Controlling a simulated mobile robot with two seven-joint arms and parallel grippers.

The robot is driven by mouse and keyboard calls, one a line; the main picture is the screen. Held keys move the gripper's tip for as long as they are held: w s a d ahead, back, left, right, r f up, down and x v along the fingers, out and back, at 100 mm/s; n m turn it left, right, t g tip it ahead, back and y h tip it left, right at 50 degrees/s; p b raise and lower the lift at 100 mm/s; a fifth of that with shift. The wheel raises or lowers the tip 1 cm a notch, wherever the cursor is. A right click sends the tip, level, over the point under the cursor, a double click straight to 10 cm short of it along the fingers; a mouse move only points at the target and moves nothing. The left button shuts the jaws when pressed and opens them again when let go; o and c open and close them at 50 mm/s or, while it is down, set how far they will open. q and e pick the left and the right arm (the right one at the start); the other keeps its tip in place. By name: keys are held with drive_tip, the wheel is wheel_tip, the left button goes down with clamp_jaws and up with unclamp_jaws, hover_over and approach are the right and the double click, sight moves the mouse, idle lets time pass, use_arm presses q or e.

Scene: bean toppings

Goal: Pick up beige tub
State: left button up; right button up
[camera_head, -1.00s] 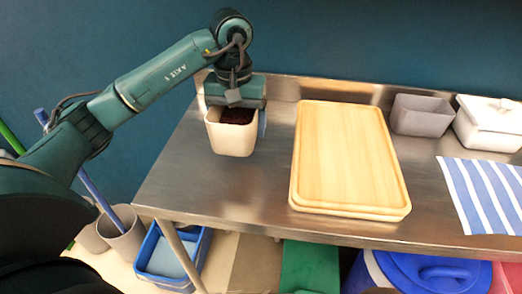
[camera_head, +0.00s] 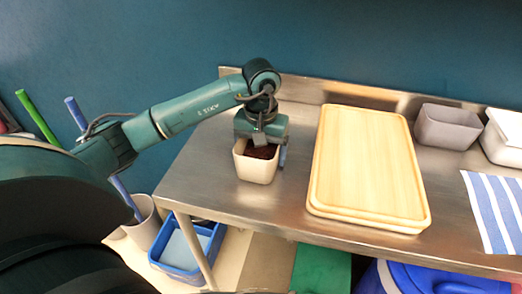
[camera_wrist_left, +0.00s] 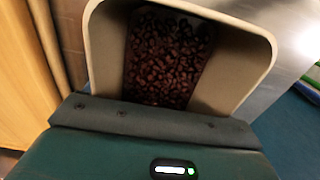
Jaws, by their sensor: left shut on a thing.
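The beige tub (camera_head: 256,169) is at the left part of the steel table, left of the wooden board, and upright. It holds dark red beans (camera_head: 262,152). My left gripper (camera_head: 261,141) comes down over it from above and is shut on it. In the left wrist view the tub (camera_wrist_left: 226,66) fills the upper middle, with the beans (camera_wrist_left: 165,60) inside along the gripper's edge. Whether the tub's bottom touches the table cannot be told. My right gripper is not in view.
The wooden board (camera_head: 368,165) lies on the steel table (camera_head: 215,170) to the right of the tub. A grey tub (camera_head: 447,127), a white container (camera_head: 503,140) and a striped cloth (camera_head: 492,210) are farther right. Bare table lies in front of and left of the tub.

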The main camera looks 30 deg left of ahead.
use_arm(q)
drive_tip(key=o, duration=1.2)
drive_tip(key=shift+o, duration=0.2)
